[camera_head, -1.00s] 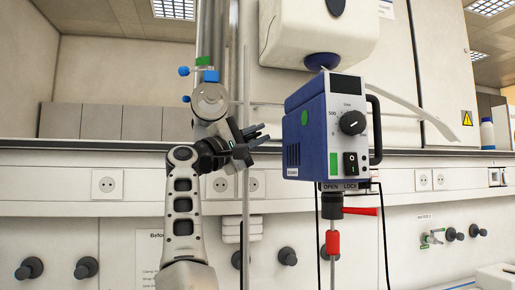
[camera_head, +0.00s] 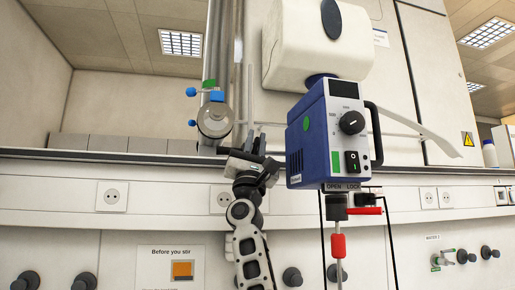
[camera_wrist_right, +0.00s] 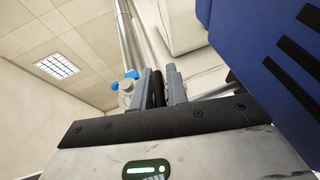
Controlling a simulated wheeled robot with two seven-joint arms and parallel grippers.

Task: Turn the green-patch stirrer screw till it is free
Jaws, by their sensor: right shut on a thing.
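The blue stirrer (camera_head: 307,137) hangs at the centre right, with a green patch (camera_head: 335,161) on its front. It also fills the upper right of the wrist view (camera_wrist_right: 262,45). My right gripper (camera_head: 262,146) points up just left of the stirrer. In the wrist view its fingers (camera_wrist_right: 161,86) are close together around a dark, narrow thing (camera_wrist_right: 158,88). It looks like a screw knob, but its link to the stirrer is hidden. A clamp (camera_head: 214,120) with blue screws (camera_head: 192,123) sits on the metal stand behind. My left gripper is not in view.
A white dispenser (camera_head: 310,50) is above and behind. A notice (camera_head: 170,262) is on the front panel at lower left.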

